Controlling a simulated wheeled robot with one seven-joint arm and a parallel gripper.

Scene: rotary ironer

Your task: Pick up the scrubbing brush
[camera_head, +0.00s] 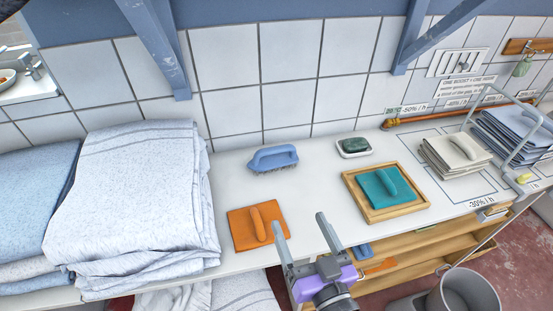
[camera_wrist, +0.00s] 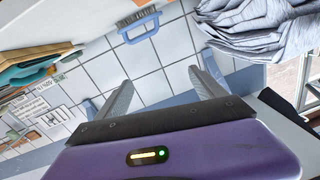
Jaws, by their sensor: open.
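The blue scrubbing brush (camera_head: 273,158) lies on the white counter near the tiled wall, bristles down and its loop handle on top. It also shows in the wrist view (camera_wrist: 141,30), upper middle, with its dark bristles visible. My gripper (camera_head: 298,219) is open and empty, in front of the counter's front part, below and a little right of the brush in the head view. In the wrist view my two fingers (camera_wrist: 160,76) are spread apart with only tiles and wall between them. The gripper is clear of the brush.
A teal one (camera_head: 380,187) sits in a wooden tray (camera_head: 417,203). A soap dish (camera_head: 354,154) is right of the brush. Folded laundry (camera_head: 135,200) is piled left. A bucket (camera_head: 465,295) stands below.

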